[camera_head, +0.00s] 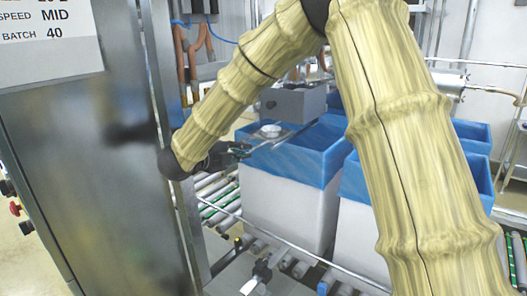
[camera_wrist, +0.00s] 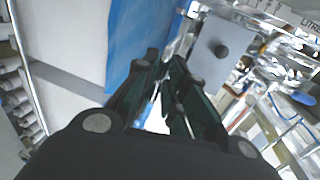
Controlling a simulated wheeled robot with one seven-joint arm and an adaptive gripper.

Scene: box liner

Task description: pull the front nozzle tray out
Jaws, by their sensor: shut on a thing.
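The front nozzle tray (camera_head: 262,139) is a small flat metal tray with a round pale piece on it. It sits below a grey box (camera_head: 293,104) and above the rim of a blue-lined box (camera_head: 290,205). My gripper (camera_head: 241,150) is at the tray's near left end, its fingers closed on the tray's edge or handle. In the wrist view my gripper (camera_wrist: 165,68) has its fingertips close together, with shiny metal just beyond them. The fingers hide the exact grip point. The grey box (camera_wrist: 208,58), with a black knob, shows beside the fingers.
A second lined box (camera_head: 365,225) stands to the right, partly behind my arm. Both boxes are on a roller conveyor (camera_head: 215,190) with a metal rail (camera_head: 300,250) in front. A large steel cabinet (camera_head: 100,160) stands close at the left.

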